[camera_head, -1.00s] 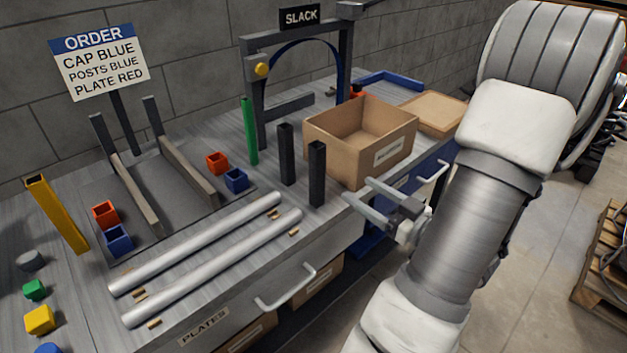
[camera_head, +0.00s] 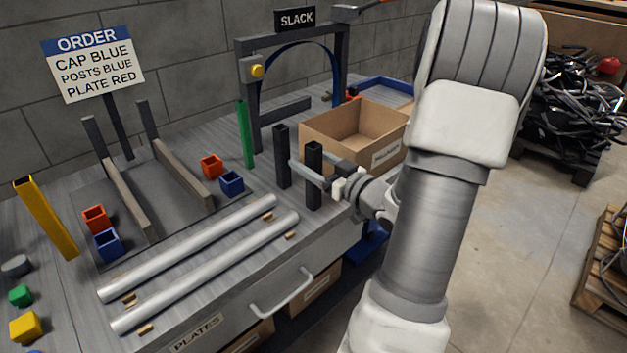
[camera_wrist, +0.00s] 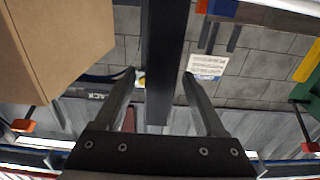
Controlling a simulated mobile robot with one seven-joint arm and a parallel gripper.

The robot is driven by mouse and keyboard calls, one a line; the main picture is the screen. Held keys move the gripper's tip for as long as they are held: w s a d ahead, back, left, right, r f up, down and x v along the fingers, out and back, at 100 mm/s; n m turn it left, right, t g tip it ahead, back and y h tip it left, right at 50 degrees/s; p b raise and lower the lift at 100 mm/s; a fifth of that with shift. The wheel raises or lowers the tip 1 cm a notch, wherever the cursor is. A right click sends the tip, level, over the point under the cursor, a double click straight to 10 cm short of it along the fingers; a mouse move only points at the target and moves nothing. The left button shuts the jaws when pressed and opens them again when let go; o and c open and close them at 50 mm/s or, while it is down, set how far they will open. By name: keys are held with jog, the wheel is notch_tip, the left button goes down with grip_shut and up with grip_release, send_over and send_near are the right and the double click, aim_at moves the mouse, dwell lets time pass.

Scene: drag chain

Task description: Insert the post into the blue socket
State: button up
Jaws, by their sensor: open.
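Two dark upright posts stand on the bench, a nearer one (camera_head: 314,190) and one just left of it (camera_head: 282,150). My gripper (camera_head: 307,159) is open, its fingers on either side of the nearer post. In the wrist view a dark post (camera_wrist: 162,60) runs between the open fingers (camera_wrist: 159,73), with gaps showing beside it; contact cannot be told. One blue socket (camera_head: 231,183) sits on the bench left of the posts, beside a red one (camera_head: 211,166). Another blue socket (camera_head: 107,244) sits at the left, in front of a red one (camera_head: 96,218).
A cardboard box (camera_head: 345,135) stands close behind my gripper. A green post (camera_head: 245,135) and a yellow post (camera_head: 46,220) stand farther left. Two silver tubes (camera_head: 200,265) lie along the front. An order sign (camera_head: 94,65) reads cap blue, posts blue, plate red.

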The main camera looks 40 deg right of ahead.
jog(key=shift+w+a, duration=0.1)
jog(key=shift+w, duration=1.15)
grip_shut()
